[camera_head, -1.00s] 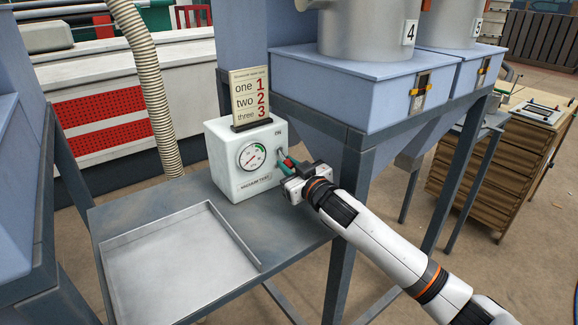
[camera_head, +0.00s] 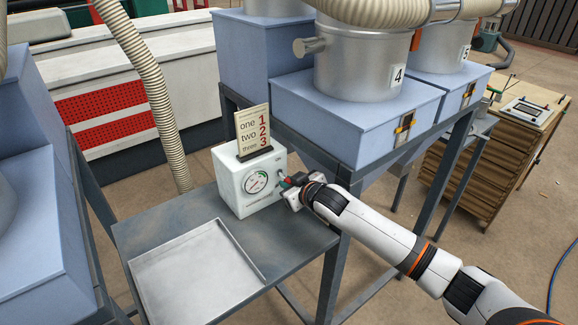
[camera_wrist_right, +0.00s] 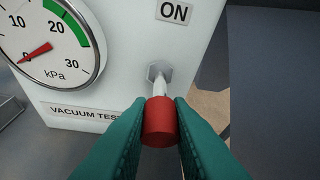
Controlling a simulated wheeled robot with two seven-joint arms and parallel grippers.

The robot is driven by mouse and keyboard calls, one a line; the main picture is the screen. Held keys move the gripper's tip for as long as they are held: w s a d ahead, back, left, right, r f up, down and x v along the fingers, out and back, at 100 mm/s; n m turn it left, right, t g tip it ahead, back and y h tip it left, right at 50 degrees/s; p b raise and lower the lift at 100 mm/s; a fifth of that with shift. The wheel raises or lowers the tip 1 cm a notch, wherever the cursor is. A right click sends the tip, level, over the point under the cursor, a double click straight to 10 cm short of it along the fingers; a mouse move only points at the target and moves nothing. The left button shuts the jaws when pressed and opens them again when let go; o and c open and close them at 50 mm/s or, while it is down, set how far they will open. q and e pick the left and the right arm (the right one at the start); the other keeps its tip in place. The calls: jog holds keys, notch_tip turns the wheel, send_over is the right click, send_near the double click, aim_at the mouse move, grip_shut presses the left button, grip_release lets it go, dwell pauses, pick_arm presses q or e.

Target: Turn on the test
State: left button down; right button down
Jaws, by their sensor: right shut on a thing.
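The white vacuum test box (camera_head: 232,180) stands on the grey table, with a round kPa gauge (camera_head: 256,182) on its front. In the right wrist view the gauge (camera_wrist_right: 50,45) has its red needle near the low end. A metal toggle lever with a red tip (camera_wrist_right: 158,122) sticks out of the box below an "ON" label (camera_wrist_right: 174,12). My right gripper (camera_head: 287,182) is at the box's right side. Its teal fingers (camera_wrist_right: 158,125) are shut on the lever's red tip, one on each side. My left gripper is out of view.
An empty shallow metal tray (camera_head: 262,277) lies on the table in front of the box. A one-two-three card (camera_head: 252,133) stands on the box. Blue hoppers (camera_head: 355,108) on a dark frame stand close behind and to the right.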

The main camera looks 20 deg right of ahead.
aim_at(288, 179)
notch_tip(288, 179, up, 2)
jog(key=g+p, duration=0.1)
jog(key=p, duration=0.1)
jog(key=g+p, duration=0.1)
jog(key=p, duration=0.2)
jog(key=g+h+p, duration=0.1)
jog(key=g+p, duration=0.1)
jog(key=p, duration=0.1)
jog(key=shift+w+a+r, duration=0.1)
jog(key=shift+r, duration=0.15)
jog(key=shift+w+r+g+h+p, duration=0.15)
jog(key=shift+g+h+p, duration=0.3)
jog(key=shift+g, duration=0.75)
jog(key=c, duration=1.3)
grip_release()
jog(key=shift+r, duration=0.15)
jog(key=b+v, duration=0.3)
jog(key=v, duration=0.8)
jog(key=shift+a+r, duration=0.1)
jog(key=shift+r, duration=0.25)
